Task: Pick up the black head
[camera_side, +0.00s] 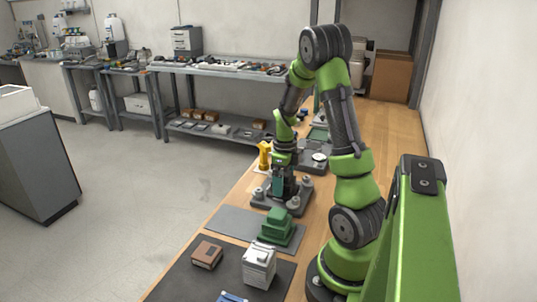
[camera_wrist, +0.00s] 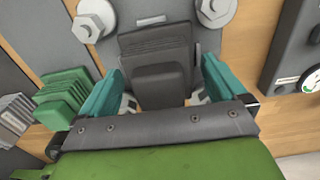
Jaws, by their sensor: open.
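The black head (camera_wrist: 160,75) is a dark, blocky piece with a ribbed upper part. In the wrist view it sits between the two teal fingers of my gripper (camera_wrist: 161,88), which is open around it. I cannot tell whether either finger touches it. In the side view my gripper (camera_side: 280,183) points down over the grey base plate on the bench, and the head is mostly hidden there behind the fingers.
Light grey round posts (camera_wrist: 95,20) stand close beyond the head. A green ribbed block (camera_side: 277,226), a white ribbed box (camera_side: 259,264) and a brown box (camera_side: 206,255) stand nearer on the bench. A yellow piece (camera_side: 265,155) stands beside my gripper.

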